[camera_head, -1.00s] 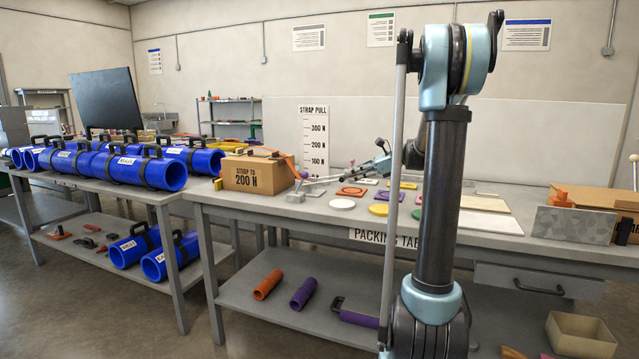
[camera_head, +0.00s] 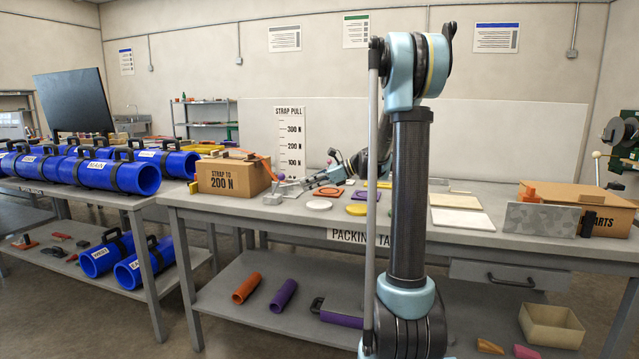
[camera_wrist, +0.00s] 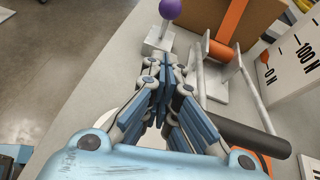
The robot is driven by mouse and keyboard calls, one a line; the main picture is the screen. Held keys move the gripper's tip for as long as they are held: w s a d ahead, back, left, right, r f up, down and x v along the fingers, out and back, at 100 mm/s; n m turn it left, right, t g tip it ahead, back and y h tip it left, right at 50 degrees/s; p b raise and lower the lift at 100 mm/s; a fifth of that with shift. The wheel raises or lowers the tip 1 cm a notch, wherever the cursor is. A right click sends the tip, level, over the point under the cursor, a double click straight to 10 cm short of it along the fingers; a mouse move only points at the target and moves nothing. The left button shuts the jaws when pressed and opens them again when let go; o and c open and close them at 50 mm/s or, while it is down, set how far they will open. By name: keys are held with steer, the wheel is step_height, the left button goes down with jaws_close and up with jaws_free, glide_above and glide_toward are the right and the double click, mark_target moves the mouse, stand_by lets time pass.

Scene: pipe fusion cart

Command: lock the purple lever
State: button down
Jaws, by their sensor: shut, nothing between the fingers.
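The purple lever shows in the wrist view as a round purple knob (camera_wrist: 170,8) above a pale grey base block (camera_wrist: 158,40), at the top edge of the picture. The knob is cut by that edge, and whether the lever is locked I cannot tell. My gripper (camera_wrist: 164,72) is shut and empty, its fingertips pointing at the base block from the near side. A gap to the knob shows; contact with the block is unclear.
An orange strap (camera_wrist: 232,22) runs over the box to a metal fixture with a dark-gripped handle (camera_wrist: 245,135), close right of my gripper. The strap-pull scale board (camera_head: 290,140) stands behind. Flat coloured pieces and a white disc (camera_head: 319,205) lie to the right.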

glide_toward(277, 185)
steer(key=shift+w+a+f, duration=0.3)
steer(key=shift+a+f, duration=0.1)
steer(key=shift+f, duration=0.15)
steer(key=shift+w+a+f, duration=0.3)
steer(key=shift+a+f, duration=0.15)
steer(key=shift+f, duration=0.1)
steer(key=shift+d+r, duration=0.1)
